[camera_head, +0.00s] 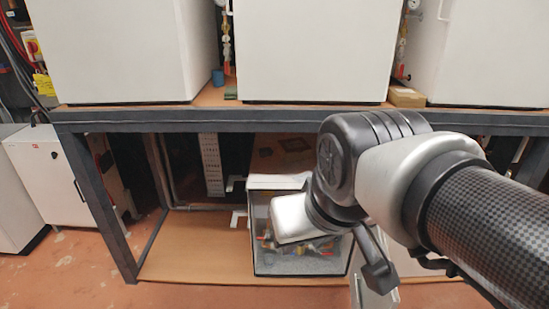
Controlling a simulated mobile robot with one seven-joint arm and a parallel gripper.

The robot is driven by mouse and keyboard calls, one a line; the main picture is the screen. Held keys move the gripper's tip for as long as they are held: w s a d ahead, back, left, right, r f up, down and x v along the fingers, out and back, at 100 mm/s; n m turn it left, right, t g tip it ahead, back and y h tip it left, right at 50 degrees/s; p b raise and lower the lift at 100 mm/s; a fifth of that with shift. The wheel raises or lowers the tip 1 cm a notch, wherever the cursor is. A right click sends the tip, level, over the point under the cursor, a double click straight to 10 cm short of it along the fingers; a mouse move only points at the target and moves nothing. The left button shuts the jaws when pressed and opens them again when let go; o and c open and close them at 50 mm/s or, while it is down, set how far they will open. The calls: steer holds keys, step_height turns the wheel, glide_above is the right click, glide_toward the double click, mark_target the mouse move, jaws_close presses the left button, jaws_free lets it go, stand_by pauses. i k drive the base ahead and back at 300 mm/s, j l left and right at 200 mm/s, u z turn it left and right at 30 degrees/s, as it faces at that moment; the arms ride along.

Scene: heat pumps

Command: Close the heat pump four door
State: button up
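A small white heat pump unit (268,182) stands on the lower shelf, with its front open. Pipes, valves and red handles (325,247) show inside. I take it for heat pump four, but no label is readable. A pale panel (388,298) at its right front, standing out toward me, looks like its open door; my arm covers much of it. My arm reaches in from the right, and its end lies in front of the unit. A dark end part of my gripper (377,268) shows just above the panel. Its fingers cannot be made out clearly, nor can contact.
Large white units (315,50) stand on the upper bench, whose dark front beam (200,118) runs above the opening. A dark leg (98,205) stands at left. A white cabinet (50,175) is further left. The wooden lower shelf (195,250) is clear left of the unit.

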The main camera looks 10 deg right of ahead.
mark_target(369, 300)
steer(key=k+l, duration=0.2)
steer(key=l, duration=0.2)
steer(key=k+l, duration=0.15)
steer(key=l, duration=0.25)
steer(key=k+l, duration=0.2)
steer(key=l, duration=0.2)
steer(key=k+l, duration=0.2)
steer(key=l, duration=0.2)
steer(key=k+l, duration=0.15)
steer(key=l, duration=0.25)
steer(key=i+l+u, duration=0.2)
steer(key=l, duration=0.15)
steer(key=i+l+u, duration=0.15)
steer(key=l, duration=0.25)
steer(key=i+l+u, duration=0.2)
steer(key=l, duration=0.15)
steer(key=k+u, duration=0.15)
